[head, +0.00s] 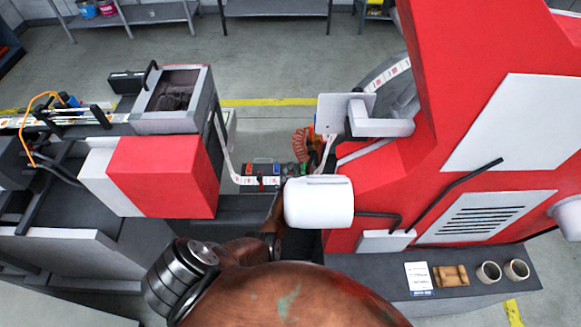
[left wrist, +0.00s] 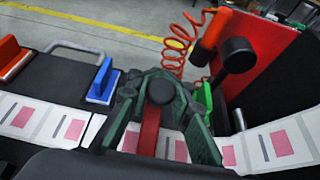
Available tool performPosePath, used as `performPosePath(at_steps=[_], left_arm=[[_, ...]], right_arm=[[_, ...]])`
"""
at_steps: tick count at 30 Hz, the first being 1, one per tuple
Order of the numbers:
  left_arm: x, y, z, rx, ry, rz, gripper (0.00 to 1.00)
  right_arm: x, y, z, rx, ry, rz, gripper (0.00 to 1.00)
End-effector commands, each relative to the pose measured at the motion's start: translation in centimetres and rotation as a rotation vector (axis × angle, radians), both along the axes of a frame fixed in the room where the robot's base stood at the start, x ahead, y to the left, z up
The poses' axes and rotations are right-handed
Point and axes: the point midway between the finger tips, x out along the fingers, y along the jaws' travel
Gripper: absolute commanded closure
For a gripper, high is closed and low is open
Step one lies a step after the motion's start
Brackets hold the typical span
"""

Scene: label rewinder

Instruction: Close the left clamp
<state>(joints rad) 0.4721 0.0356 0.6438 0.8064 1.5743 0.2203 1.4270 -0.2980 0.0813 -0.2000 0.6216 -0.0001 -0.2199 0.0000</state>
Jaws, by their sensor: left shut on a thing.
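My left gripper (head: 290,172) reaches to the splice table between the two red machine parts in the head view. In the left wrist view its dark green fingers (left wrist: 160,120) are shut on the left clamp (left wrist: 150,132), on either side of its black knob. The clamp's red arm shows between the fingers, above the label strip (left wrist: 280,145). I cannot tell whether it presses on the strip. Another black knob (left wrist: 235,54), on a dark stalk, stands raised at the right. My right gripper is not in view.
A blue block (left wrist: 103,82) and an orange block (left wrist: 10,55) stand left of the fingers, and a green one (left wrist: 205,95) stands close on the right. A red coiled hose (left wrist: 175,50) hangs behind. The big red rewinder (head: 440,180) stands at the right.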

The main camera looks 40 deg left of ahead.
Motion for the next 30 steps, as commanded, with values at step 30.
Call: performPosePath(at_steps=[30], left_arm=[[-0.18, -0.15, -0.29, -0.003, 0.004, 0.0, 0.75]], right_arm=[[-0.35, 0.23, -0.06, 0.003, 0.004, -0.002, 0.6]])
